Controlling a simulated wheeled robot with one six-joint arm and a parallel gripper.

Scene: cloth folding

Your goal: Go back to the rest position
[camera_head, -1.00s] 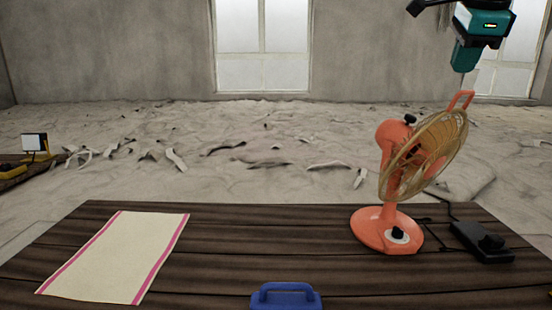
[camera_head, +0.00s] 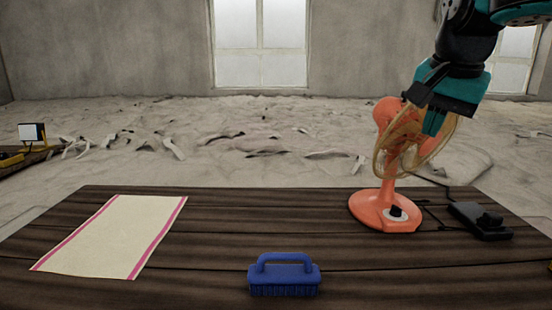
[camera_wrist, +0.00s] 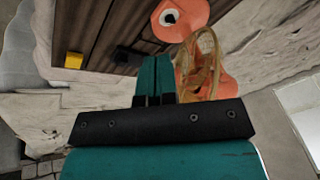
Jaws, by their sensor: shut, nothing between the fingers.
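My gripper (camera_head: 436,116) is at the upper right in the head view, in front of the orange fan and overlapping its cage. Its teal fingers are together and hold nothing; they also show in the wrist view (camera_wrist: 154,80). A cream cloth (camera_head: 112,236) with pink stripes along two sides lies flat on the left of the dark wooden table (camera_head: 222,222), far from my gripper.
An orange fan (camera_head: 385,210) stands at the table's back right, close to my gripper in the picture; whether they touch I cannot tell. A black box (camera_head: 480,220) lies beside it. A blue brush (camera_head: 285,276) is at the front middle. The table's middle is clear.

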